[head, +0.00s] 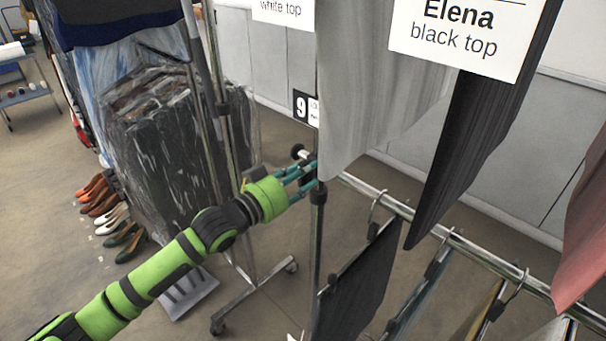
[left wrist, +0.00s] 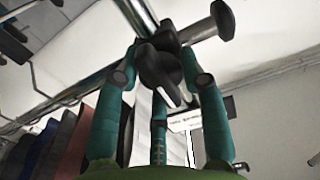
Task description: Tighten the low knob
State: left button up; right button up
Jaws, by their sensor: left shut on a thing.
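The low knob (left wrist: 160,75) is a black lobed knob by the joint of a chrome post and a chrome rail. In the left wrist view it sits between the teal fingers of my left gripper (left wrist: 158,85), which are shut on it. In the head view my left gripper (head: 308,180) reaches the rack's post from the left, just below the rail's end. There the fingers hide the knob. A black collar (head: 318,194) shows on the post beside the fingertips. My right gripper is in neither view.
The low chrome rail (head: 400,208) carries hangers with dark and coloured clothes. A black end cap (head: 298,151) is close above my fingers. A grey garment (head: 375,75) and a black garment (head: 480,140) hang above. Another wheeled rack (head: 228,150) stands left, with shoes (head: 115,220) on the floor.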

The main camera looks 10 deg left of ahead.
pick_arm(q)
jog(key=shift+a, duration=0.1)
jog(key=o, duration=1.1)
jog(key=v, duration=1.2)
